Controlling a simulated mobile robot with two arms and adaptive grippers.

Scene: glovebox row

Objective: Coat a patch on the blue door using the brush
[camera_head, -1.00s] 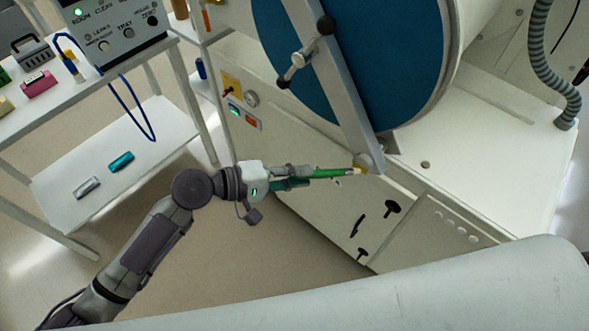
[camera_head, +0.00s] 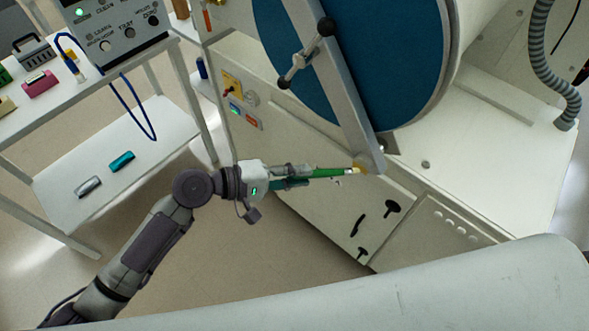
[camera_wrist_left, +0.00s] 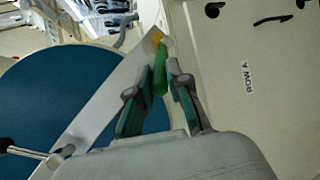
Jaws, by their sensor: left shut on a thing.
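The blue door (camera_head: 375,60) is a large round disc at the top middle, crossed by a pale metal bar (camera_head: 348,95) with a clamp handle. It also shows at the left in the left wrist view (camera_wrist_left: 40,100). My left gripper (camera_head: 308,173) is shut on the green handle of the brush (camera_head: 335,172). The brush's yellowish tip (camera_wrist_left: 157,38) points right, at the lower end of the bar; I cannot tell whether it touches. The brush is below the blue surface in the head view. My right gripper is not in view.
A white cart (camera_head: 160,130) at the left carries a control box (camera_head: 118,28), a pink block (camera_head: 40,84) and other small items. A teal item (camera_head: 122,161) lies on its lower shelf. Black knobs (camera_head: 392,208) stick out of the cabinet front. A grey hose (camera_head: 540,60) hangs at the right.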

